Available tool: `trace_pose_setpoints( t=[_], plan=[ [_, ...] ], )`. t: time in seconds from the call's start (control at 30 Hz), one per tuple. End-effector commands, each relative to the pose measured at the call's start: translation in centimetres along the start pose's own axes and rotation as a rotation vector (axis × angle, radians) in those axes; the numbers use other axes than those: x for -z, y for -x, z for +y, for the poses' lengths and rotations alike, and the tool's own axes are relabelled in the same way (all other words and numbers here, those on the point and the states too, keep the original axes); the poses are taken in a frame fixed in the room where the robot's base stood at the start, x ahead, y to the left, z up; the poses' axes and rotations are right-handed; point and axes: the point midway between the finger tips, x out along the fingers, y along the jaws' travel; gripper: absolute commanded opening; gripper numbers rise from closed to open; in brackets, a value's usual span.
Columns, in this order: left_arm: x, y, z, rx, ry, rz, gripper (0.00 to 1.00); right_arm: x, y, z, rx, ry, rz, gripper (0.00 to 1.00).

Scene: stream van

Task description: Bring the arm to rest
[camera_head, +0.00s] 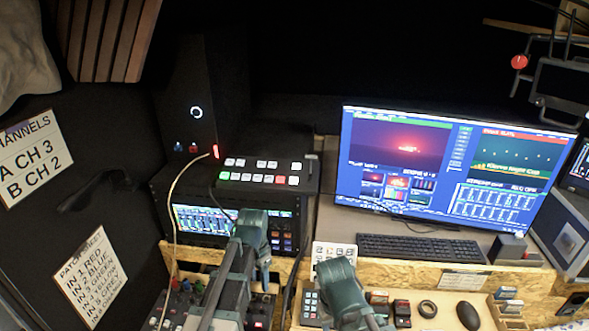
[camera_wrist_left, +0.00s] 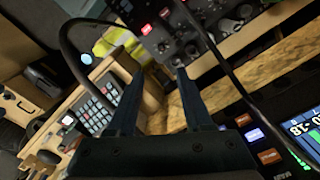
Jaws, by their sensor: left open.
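My left arm (camera_head: 246,240) rises from the bottom of the head view, with its joint in front of the rack unit with the lit screen. In the left wrist view my left gripper (camera_wrist_left: 160,71) is open, its two dark fingers apart with nothing between them. Bare wood board and a desk edge lie beyond the fingertips. A dark cable crosses close to the right finger; I cannot tell whether it touches. Another arm link of mine (camera_head: 345,292) shows at the bottom of the head view, but no right gripper can be made out.
A black panel with knobs (camera_wrist_left: 205,22) and a keypad (camera_wrist_left: 98,110) lie around the left gripper. A pale cable (camera_head: 173,215) hangs left of the rack unit (camera_head: 190,218). The switcher (camera_head: 262,172), monitor (camera_head: 450,165), keyboard (camera_head: 420,248) and mouse (camera_head: 468,315) stand further right.

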Motion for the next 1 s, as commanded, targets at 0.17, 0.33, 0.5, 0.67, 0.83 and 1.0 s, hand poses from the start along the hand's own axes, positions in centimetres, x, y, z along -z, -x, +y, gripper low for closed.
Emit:
trace_pose_setpoints(
  t=[0.17,0.33,0.5,0.67,0.83,1.0],
  plan=[
    [-1.8,0.0,7.1,0.02,0.086,-0.031,0.51,0.0,0.0,0.0,0.0,0.0,0.0,0.49],
    [-4.2,0.1,13.6,0.056,0.212,-0.059,0.51,0.0,0.0,0.0,0.0,0.0,0.0,0.49],
    [-5.6,0.1,16.4,0.082,0.287,-0.07,0.51,0.0,0.0,0.0,0.0,0.0,0.0,0.49],
    [-5.6,0.1,16.7,0.086,0.304,-0.071,0.51,0.0,0.0,0.0,0.0,0.0,0.0,0.49],
    [-5.6,0.1,16.7,0.085,0.303,-0.071,0.51,0.0,0.0,0.0,0.0,0.0,0.0,0.49],
    [-5.6,0.1,16.7,0.085,0.302,-0.071,0.51,0.0,0.0,0.0,0.0,0.0,0.0,0.49]
  ],
)
